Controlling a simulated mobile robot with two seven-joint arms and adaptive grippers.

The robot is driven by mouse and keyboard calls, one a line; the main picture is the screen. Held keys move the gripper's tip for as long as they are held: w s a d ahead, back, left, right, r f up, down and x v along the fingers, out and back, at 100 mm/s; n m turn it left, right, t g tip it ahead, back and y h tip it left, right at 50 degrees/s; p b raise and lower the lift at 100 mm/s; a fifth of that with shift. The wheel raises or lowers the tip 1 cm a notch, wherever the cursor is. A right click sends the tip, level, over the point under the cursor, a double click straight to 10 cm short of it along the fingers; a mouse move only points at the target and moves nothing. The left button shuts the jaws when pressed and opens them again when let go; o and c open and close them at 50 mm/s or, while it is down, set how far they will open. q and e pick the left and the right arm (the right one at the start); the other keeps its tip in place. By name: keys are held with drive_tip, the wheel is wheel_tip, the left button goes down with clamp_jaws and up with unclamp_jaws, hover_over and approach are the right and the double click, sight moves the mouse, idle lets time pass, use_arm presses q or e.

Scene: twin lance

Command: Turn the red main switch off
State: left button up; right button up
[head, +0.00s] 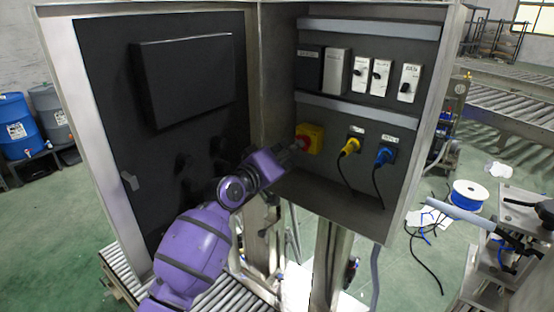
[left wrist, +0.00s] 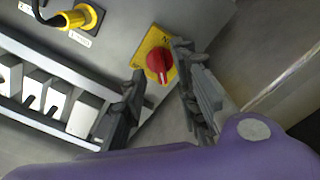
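The red main switch (left wrist: 159,61) is a red rotary knob on a yellow plate (left wrist: 152,42) inside the open cabinet. In the head view, the yellow plate (head: 311,136) sits at the lower left of the cabinet's back panel, and part of the knob is hidden by my gripper. My left gripper (head: 297,146) reaches in from the left, close to the knob. In the left wrist view its two fingers (left wrist: 158,75) are spread, one on each side of the knob, with a gap between. Contact cannot be told. My right gripper is not in view.
A yellow plug (head: 350,146) and a blue plug (head: 384,156) with hanging cables are right of the switch. Several breakers (head: 382,76) sit above on rails. The open cabinet door (head: 160,130) stands left of my arm. The cabinet's side wall is close to the gripper.

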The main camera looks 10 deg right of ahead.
use_arm(q)
drive_tip(key=v, duration=0.9)
drive_tip(key=shift+s+a, duration=0.15)
drive_tip(key=shift+a, duration=0.1)
drive_tip(key=s+a+f+g+y, duration=0.2)
drive_tip(key=s+a+f+y, duration=0.2)
drive_tip(key=s+a+f, duration=0.6)
drive_tip(key=s+a+f+g+y, duration=0.3)
drive_tip(key=s+a+f+y, duration=0.15)
drive_tip(key=s+f, duration=1)
drive_tip(key=s+a+f+g+y, duration=0.35)
drive_tip(key=s+a, duration=0.45)
drive_tip(key=s, duration=0.4)
drive_tip(key=s+a+f+g+y, duration=0.2)
drive_tip(key=s+a+f, duration=0.4)
drive_tip(key=s, duration=0.6)
drive_tip(key=w+d+f+t+h, duration=0.1)
drive_tip(key=w+d+f+t, duration=0.2)
drive_tip(key=w+f+t, duration=0.3)
wheel_tip(320, 180, down, 5)
drive_tip(key=shift+w+d+m+t+h, duration=0.3)
drive_tip(key=shift+w+t, duration=0.05)
drive_tip(key=shift+w, duration=0.9)
